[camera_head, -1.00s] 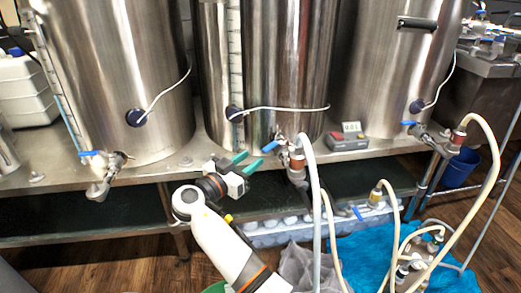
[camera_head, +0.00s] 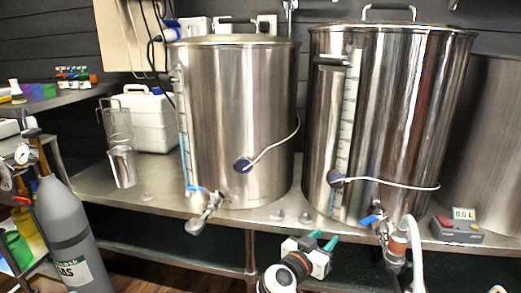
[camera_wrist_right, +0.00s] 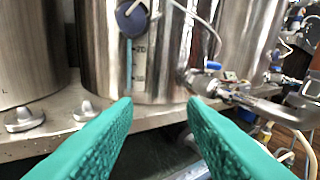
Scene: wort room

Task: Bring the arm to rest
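My right gripper (camera_head: 322,238) has teal fingers and a white and black body with an orange ring. It is low in the head view, in front of the metal bench (camera_head: 150,200) edge. Its fingers are apart with nothing between them, as the right wrist view also shows (camera_wrist_right: 160,103). It is left of the blue-handled valve (camera_head: 372,218) of the middle steel kettle (camera_head: 385,120) and apart from it. My left gripper is not in view.
A left kettle (camera_head: 235,120) with its own valve (camera_head: 205,212) stands on the bench. A grey gas cylinder (camera_head: 68,235) stands at lower left. A display box (camera_head: 457,230) sits right of the middle valve, near a pale hose (camera_head: 415,250).

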